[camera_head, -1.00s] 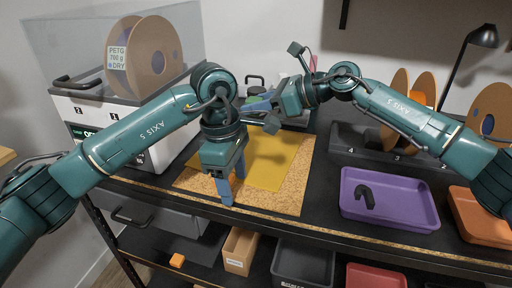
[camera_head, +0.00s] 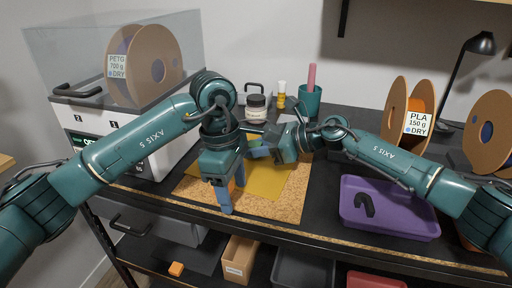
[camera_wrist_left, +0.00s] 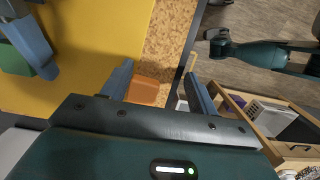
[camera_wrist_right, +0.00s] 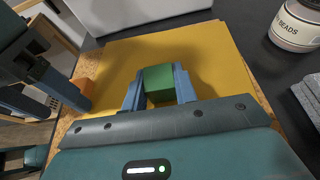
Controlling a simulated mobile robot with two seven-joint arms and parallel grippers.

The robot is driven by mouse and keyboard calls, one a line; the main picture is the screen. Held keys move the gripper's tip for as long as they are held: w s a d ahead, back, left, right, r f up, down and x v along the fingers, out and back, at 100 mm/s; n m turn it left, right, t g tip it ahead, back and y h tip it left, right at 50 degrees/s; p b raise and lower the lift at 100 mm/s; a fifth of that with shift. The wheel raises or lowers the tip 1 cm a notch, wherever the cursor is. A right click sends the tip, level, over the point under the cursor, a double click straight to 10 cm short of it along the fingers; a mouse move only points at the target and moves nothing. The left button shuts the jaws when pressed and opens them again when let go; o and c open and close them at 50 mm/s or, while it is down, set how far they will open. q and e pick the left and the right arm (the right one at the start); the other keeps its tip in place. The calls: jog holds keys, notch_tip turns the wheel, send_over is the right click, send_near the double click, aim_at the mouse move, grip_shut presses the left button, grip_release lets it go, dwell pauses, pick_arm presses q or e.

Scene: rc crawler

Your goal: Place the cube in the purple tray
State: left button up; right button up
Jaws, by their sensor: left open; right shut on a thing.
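A green cube (camera_wrist_right: 158,80) is between the fingers of my right gripper (camera_wrist_right: 159,92), which is shut on it over the yellow sheet. In the head view my right gripper (camera_head: 259,148) points left, low over the sheet, and mostly hides the cube. My left gripper (camera_head: 233,194) is open, pointing down at the cork mat's front. An orange cube (camera_wrist_left: 143,90) shows near the left fingers in the left wrist view; it also shows in the right wrist view (camera_wrist_right: 86,87). The purple tray (camera_head: 405,222) is right of the mat, with a black hook-shaped part (camera_head: 365,205) in it.
A labelled jar (camera_head: 256,107), a yellow bottle (camera_head: 281,95) and a teal cup (camera_head: 310,102) stand behind the mat. Spools (camera_head: 408,118) stand behind the tray. A dryer box (camera_head: 140,140) is at left. Bins and an orange block (camera_head: 176,268) are on the lower shelf.

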jog(key=shift+f+b, duration=0.3)
jog(key=shift+f, duration=0.05)
jog(key=o, duration=0.9)
jog(key=shift+s, duration=0.1)
jog(key=shift+o, duration=0.2)
